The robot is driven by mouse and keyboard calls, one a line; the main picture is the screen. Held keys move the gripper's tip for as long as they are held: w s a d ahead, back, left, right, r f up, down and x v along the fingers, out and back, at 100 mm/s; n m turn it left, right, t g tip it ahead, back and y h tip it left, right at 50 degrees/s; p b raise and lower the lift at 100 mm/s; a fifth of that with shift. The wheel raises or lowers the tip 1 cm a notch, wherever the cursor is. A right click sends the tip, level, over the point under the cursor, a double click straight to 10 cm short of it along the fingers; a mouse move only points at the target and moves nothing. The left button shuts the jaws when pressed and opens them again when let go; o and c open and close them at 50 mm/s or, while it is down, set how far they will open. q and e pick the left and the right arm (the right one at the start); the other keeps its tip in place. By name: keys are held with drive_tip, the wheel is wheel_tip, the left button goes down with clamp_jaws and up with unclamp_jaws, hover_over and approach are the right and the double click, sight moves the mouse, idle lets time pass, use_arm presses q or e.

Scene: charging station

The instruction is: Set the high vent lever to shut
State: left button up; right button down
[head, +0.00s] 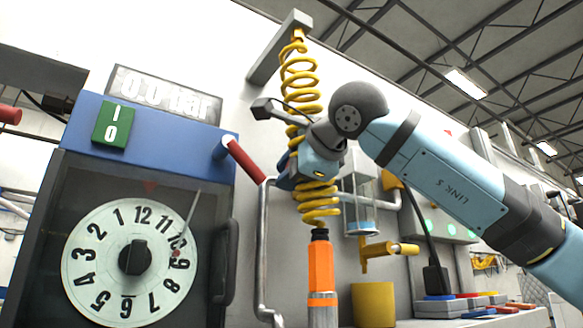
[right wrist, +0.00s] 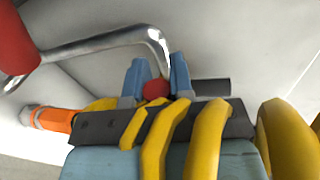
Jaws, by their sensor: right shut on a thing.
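My right gripper (head: 284,182) is at the coiled yellow hose (head: 303,80), partly hidden by its coils. In the right wrist view its two blue fingers (right wrist: 157,82) are shut on a small round red knob (right wrist: 156,90). A bent chrome rod (right wrist: 105,42) reaches down to the fingers; I cannot tell if the knob is fixed to it. A red lever (head: 245,161) slants down to the right from the blue cabinet, left of the gripper. I cannot tell which part is the high vent lever. My left gripper is not in view.
The blue cabinet (head: 160,135) has a numbered dial (head: 95,255) and a green switch (head: 113,124). The hose ends in an orange tool (head: 320,265) below my gripper. Yellow coils lie across my gripper in the right wrist view. A chrome pipe (head: 262,250) runs down the wall.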

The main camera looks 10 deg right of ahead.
drive_tip(key=shift+f+n+h, duration=0.3)
drive_tip(key=shift+f+n, duration=0.15)
drive_tip(key=shift+n, duration=0.15)
drive_tip(key=c, duration=1)
unclamp_jaws()
drive_tip(key=shift+s+d+b, duration=0.15)
drive_tip(key=shift+s+b, duration=0.15)
drive_tip(key=shift+s, duration=0.15)
drive_tip(key=b+v, duration=0.3)
drive_tip(key=v, duration=1)
